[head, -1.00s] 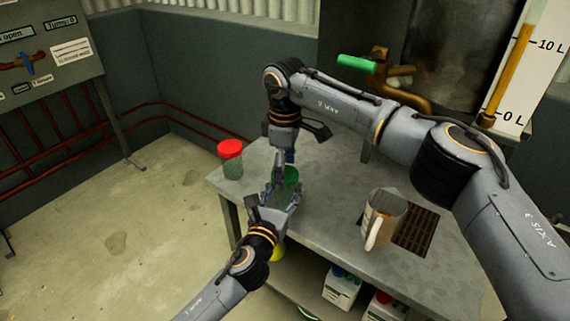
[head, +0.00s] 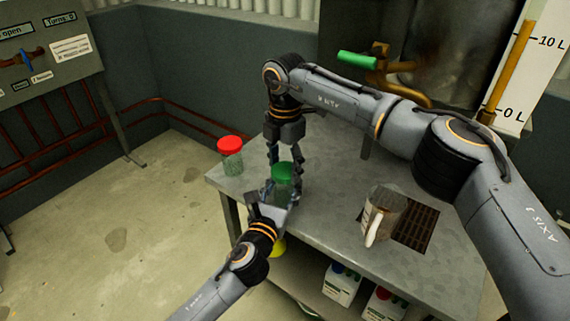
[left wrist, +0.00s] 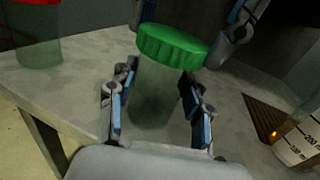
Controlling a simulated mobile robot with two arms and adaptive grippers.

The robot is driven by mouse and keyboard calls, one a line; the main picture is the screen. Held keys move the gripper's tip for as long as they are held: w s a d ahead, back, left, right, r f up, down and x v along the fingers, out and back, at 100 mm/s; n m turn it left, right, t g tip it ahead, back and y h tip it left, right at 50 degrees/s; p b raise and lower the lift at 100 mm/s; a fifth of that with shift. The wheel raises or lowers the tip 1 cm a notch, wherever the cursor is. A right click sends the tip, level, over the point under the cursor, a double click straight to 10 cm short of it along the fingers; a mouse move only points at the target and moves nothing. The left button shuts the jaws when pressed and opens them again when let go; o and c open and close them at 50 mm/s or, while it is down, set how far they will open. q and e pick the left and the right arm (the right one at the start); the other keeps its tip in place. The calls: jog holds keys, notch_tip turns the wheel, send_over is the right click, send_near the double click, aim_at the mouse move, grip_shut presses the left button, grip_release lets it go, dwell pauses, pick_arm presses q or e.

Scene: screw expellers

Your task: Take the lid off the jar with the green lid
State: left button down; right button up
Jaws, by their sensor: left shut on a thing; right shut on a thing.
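The jar with the green lid (head: 283,173) stands near the table's front left edge. In the left wrist view its clear greenish body (left wrist: 160,95) is between the fingers of my left gripper (left wrist: 158,92), which is shut on it. The green lid (left wrist: 172,46) sits on top of the jar; I cannot tell if it is loosened. My right gripper (head: 284,164) comes down from above with its fingers on either side of the lid, shut on it. Its fingers also show at the top of the left wrist view. Part of the jar is hidden by my left gripper in the head view.
A jar with a red lid (head: 231,154) stands at the table's left corner. A measuring jug (head: 382,212) stands beside a dark grate (head: 416,229) on the right. A green-handled tap (head: 357,60) is behind. White containers (head: 342,287) are on the lower shelf.

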jog(key=n, duration=0.7)
jog(key=shift+w, duration=0.1)
jog(key=n, duration=0.6)
jog(key=shift+n, duration=0.3)
jog(key=n, duration=0.6)
jog(key=shift+n, duration=0.3)
jog(key=n, duration=0.6)
jog(key=shift+n, duration=0.3)
jog(key=n, duration=0.8)
jog(key=shift+r+n, duration=0.1)
jog(key=shift+n, duration=0.3)
jog(key=n, duration=0.7)
jog(key=shift+r, duration=0.2)
